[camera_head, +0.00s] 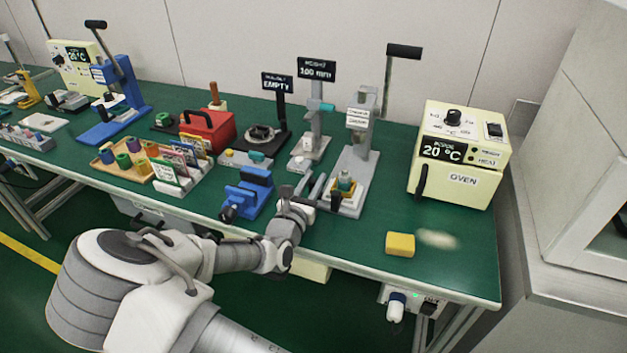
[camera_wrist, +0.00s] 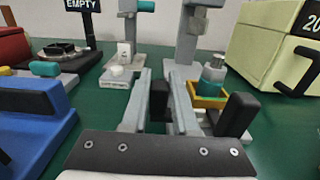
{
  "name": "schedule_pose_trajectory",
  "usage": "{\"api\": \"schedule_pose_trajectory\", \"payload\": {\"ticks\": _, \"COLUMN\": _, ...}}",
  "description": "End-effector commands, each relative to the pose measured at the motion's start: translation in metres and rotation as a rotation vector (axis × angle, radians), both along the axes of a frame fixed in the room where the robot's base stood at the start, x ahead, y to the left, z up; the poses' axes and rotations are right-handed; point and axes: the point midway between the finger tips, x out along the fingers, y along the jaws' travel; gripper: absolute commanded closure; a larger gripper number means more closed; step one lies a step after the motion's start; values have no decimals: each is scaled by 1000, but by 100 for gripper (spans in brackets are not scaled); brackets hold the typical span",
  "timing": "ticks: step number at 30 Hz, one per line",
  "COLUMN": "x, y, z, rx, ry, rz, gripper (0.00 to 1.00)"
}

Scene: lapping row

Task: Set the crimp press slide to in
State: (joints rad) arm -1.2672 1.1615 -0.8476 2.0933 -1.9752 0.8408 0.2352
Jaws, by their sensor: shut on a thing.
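The crimp press (camera_head: 359,140) is a grey column on a grey base with a raised black-topped lever. A yellow nest (camera_head: 341,191) with a teal-and-grey piece stands low at its front; it also shows in the wrist view (camera_wrist: 208,103). A black upright block (camera_wrist: 235,115) stands before the nest. My gripper (camera_wrist: 158,88) is left of the nest, its two grey fingers around another black upright block (camera_wrist: 158,101). I cannot tell what this gripped block is joined to. My gripper also shows in the head view (camera_head: 312,186), where the gripped block is not clear.
A blue vise (camera_head: 248,193) stands close on the left. A grey height gauge (camera_head: 313,140) is behind my gripper. The oven (camera_head: 457,155) stands at the right.

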Motion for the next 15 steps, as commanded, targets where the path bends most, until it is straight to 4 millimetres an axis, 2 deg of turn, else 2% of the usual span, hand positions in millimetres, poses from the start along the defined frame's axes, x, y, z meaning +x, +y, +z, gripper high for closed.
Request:
{"api": "schedule_pose_trajectory", "payload": {"ticks": 11, "x": 0, "y": 0, "z": 0, "rx": 1, "ry": 0, "rz": 0, "gripper": 100}}
{"api": "schedule_pose_trajectory", "payload": {"ticks": 15, "x": 6, "y": -3, "z": 1, "rx": 1, "ry": 0, "rz": -2, "gripper": 100}}
